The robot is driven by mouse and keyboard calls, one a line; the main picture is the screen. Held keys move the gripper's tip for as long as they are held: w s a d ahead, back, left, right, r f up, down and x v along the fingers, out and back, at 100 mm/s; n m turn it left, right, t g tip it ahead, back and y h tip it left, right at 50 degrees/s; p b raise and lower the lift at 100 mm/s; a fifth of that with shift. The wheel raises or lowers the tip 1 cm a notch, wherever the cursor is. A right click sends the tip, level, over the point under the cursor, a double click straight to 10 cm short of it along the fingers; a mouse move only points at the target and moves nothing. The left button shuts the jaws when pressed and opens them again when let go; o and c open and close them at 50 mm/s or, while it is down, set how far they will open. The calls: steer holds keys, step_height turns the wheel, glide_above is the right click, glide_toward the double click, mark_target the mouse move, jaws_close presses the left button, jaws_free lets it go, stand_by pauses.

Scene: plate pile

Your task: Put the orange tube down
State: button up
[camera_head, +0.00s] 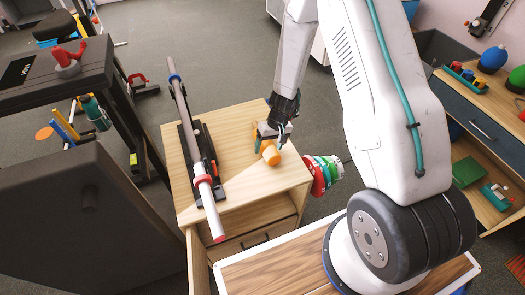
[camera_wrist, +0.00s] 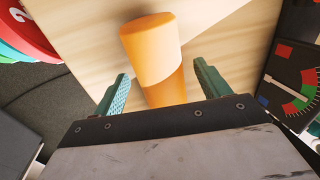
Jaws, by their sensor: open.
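The orange tube (camera_head: 271,154) is on the light wooden top of a small cabinet, near its right edge. In the wrist view the orange tube (camera_wrist: 150,50) runs from the upper middle down between my fingers, with its lower part hidden by the gripper body. My gripper (camera_head: 272,136) is open over the tube. In the wrist view my gripper (camera_wrist: 164,77) has one green finger on each side of the tube, with a visible gap on both sides.
A long grey-and-white bar (camera_head: 194,145) with red rings lies on a black stand left of the tube. Red, green and white discs (camera_head: 322,173) are beside the cabinet's right edge. A black gauge panel (camera_wrist: 292,82) is at the right in the wrist view. The cabinet's front top (camera_head: 245,187) is bare.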

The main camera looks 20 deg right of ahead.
mark_target(268, 145)
steer(key=c, duration=1.4)
steer(key=shift+a+v, duration=0.2)
steer(key=shift+v, duration=0.65)
steer(key=shift+a+v, duration=0.15)
steer(key=shift+v, duration=0.65)
steer(key=s, duration=0.5)
steer(key=s+r, duration=0.1)
steer(key=s, duration=1)
steer(key=shift+a+r, duration=0.35)
